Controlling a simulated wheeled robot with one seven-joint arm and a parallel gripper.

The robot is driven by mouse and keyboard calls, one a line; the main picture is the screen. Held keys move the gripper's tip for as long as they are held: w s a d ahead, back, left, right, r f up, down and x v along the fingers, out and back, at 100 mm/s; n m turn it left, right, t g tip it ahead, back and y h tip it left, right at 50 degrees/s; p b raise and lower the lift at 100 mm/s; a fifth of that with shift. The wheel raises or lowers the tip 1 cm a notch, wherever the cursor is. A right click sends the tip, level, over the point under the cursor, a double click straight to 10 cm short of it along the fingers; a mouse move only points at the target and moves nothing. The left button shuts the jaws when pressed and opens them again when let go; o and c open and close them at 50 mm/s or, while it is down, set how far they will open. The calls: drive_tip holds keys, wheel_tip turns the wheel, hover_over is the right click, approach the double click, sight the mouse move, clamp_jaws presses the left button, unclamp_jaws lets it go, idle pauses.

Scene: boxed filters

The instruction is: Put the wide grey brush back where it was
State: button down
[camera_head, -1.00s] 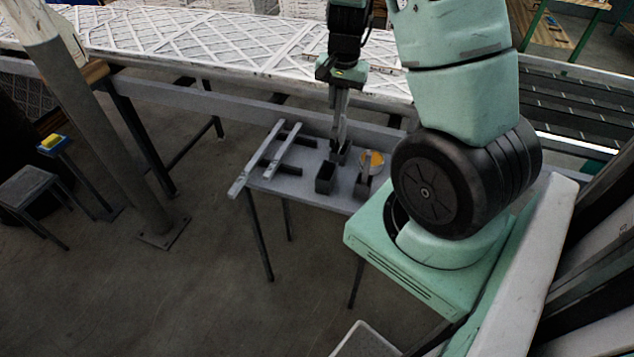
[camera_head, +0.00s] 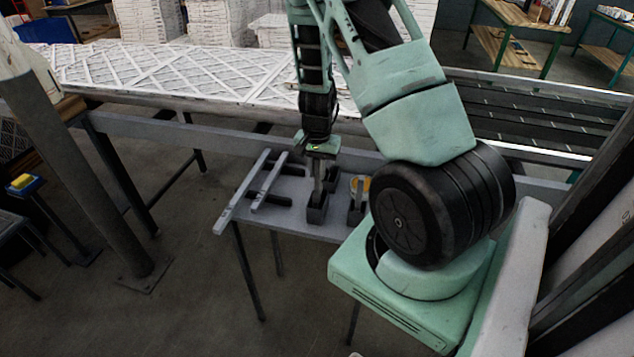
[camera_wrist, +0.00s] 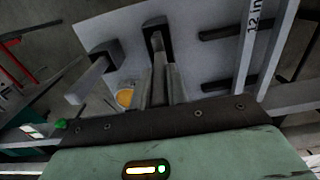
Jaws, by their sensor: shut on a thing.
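My gripper (camera_head: 318,180) points down over the front dark holder (camera_head: 316,213) on the small grey table. It is shut on the grey brush, which is mostly hidden between the fingers. In the wrist view, the fingers (camera_wrist: 166,84) and the brush line up with the dark holder (camera_wrist: 153,24). The brush's lower end is at or in the holder's mouth; I cannot tell how deep. A second brush with a pale handle (camera_wrist: 88,82) stands in another holder (camera_wrist: 104,50), which also shows in the head view (camera_head: 356,214).
A tin with yellow contents (camera_head: 360,184) stands close behind the second brush. Pale rails (camera_head: 262,183) lie on dark crossbars at the table's left. A further dark holder (camera_head: 333,173) is behind my gripper. A conveyor with white filters (camera_head: 190,75) runs behind the table.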

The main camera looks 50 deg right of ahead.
sight(317, 191)
drive_tip(key=shift+f+p, duration=0.45)
drive_tip(key=shift+f, duration=1.7)
drive_tip(key=c, duration=1.4)
unclamp_jaws()
drive_tip(key=shift+o, duration=0.2)
